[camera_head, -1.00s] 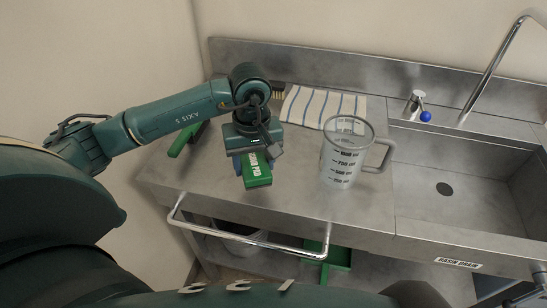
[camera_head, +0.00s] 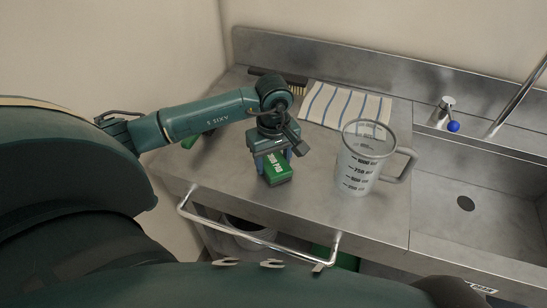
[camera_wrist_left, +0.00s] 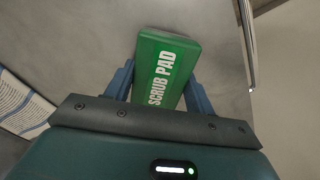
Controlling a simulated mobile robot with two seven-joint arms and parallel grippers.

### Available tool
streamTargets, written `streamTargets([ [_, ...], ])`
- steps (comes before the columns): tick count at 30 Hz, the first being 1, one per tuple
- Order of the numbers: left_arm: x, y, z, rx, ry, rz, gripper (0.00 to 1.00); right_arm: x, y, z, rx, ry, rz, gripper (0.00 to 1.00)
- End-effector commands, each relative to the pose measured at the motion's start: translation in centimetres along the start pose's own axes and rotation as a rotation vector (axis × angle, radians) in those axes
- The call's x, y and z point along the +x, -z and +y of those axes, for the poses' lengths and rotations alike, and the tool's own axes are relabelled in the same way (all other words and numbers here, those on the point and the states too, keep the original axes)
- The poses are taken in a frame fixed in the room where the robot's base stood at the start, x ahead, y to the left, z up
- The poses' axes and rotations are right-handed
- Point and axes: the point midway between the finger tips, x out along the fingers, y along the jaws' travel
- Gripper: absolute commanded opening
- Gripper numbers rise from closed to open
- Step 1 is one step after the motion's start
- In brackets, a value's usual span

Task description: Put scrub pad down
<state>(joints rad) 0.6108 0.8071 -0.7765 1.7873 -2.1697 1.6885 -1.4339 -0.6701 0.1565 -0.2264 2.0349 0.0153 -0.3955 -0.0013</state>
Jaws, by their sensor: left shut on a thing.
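The green scrub pad (camera_head: 278,172) with white lettering is between the fingers of my left gripper (camera_head: 273,165), at the front left of the steel counter (camera_head: 318,215). In the left wrist view, the scrub pad (camera_wrist_left: 165,68) sits between the two blue fingers of the left gripper (camera_wrist_left: 160,85), which is shut on it. The pad looks close to the counter top; I cannot tell whether it touches. My right gripper is not in view.
A clear measuring jug (camera_head: 358,160) stands right of the pad. A striped towel (camera_head: 343,106) and a brush (camera_head: 292,88) lie behind. The sink (camera_head: 470,185) is at the right. A metal rail (camera_head: 258,238) runs along the front edge.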

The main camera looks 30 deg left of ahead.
Motion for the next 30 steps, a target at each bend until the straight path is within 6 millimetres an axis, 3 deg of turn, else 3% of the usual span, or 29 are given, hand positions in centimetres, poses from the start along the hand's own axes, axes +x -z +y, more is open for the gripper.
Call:
streamTargets([
  [10,0.6,0.0,0.0,0.001,-0.002,0.001,0.36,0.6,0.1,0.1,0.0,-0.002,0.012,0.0],
  [11,0.5,0.0,0.0,0.001,-0.002,0.001,0.55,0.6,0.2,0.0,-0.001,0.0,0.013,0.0],
  [19,0.4,0.0,0.0,0.001,-0.001,0.001,0.76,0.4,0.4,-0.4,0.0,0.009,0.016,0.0],
  [30,-0.5,0.1,0.1,0.001,-0.004,0.002,0.76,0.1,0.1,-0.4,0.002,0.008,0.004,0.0],
])
